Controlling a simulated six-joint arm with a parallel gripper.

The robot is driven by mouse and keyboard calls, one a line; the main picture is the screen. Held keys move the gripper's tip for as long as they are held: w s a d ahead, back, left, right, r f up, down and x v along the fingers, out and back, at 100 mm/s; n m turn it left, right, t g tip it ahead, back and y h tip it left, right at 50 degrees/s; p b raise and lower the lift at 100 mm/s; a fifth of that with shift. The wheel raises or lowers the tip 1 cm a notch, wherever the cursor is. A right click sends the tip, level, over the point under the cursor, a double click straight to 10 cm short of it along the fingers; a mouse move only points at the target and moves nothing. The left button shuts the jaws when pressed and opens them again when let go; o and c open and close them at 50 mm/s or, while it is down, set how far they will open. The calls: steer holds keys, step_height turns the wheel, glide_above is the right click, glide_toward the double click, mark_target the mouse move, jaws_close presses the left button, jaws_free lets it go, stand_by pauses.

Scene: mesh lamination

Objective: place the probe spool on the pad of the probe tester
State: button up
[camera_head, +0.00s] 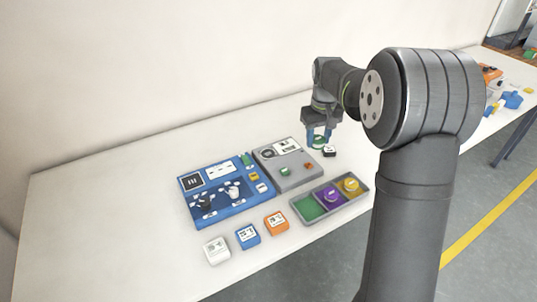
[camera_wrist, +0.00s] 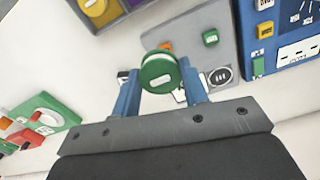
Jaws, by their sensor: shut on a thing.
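The green spool (camera_wrist: 158,72), with a white label on its round face, is held between the blue fingers of my gripper (camera_wrist: 160,66). In the head view the spool (camera_head: 318,144) shows small and partly hidden by my gripper (camera_head: 320,138), above the table just right of the grey tester's far right corner. The grey tester (camera_head: 290,180) lies flat and bears a white panel, a dark round mark, a green block and an orange block. In the wrist view the tester (camera_wrist: 212,22) lies beyond the spool. I cannot tell which part is its pad.
A blue board (camera_head: 220,210) adjoins the tester's left. A tray (camera_head: 296,216) in front has a bare green compartment and purple and yellow spools. White (camera_head: 216,250), blue (camera_head: 248,236) and orange (camera_head: 276,222) blocks stand nearby. A dark block (camera_head: 329,152) sits near my gripper.

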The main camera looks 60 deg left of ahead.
steer(key=s+a, duration=0.1)
steer(key=a, duration=0.5)
glide_above(268, 154)
step_height(268, 154, down, 7)
steer(key=shift+w+r, duration=0.1)
steer(key=shift+r, duration=0.05)
steer(key=shift+f, duration=2.1)
steer(key=shift+f, duration=0.15)
steer(key=o, duration=1)
steer(key=shift+c, duration=0.2)
step_height(268, 154, up, 12)
steer(key=shift+r, duration=0.2)
